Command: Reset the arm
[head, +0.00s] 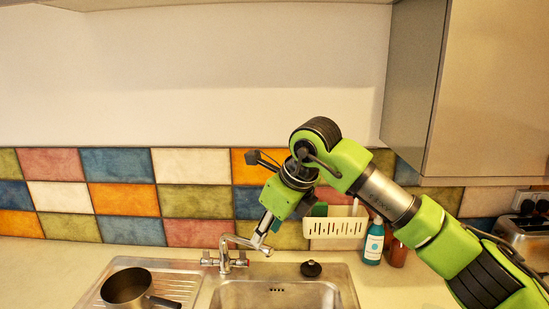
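My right arm comes in from the right, green and grey, bent up at the elbow and down to the left. Its gripper (264,231) points down just above the end of the tap's spout. I cannot tell whether the gripper touches the tap (226,258) or whether its fingers are open or shut. My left gripper is not in view.
A sink (284,297) lies below, with a dark pan (128,287) on its drainer at left. A white caddy (336,227), a teal bottle (373,243) and a toaster (524,238) stand along the tiled wall. A cabinet (490,100) hangs upper right.

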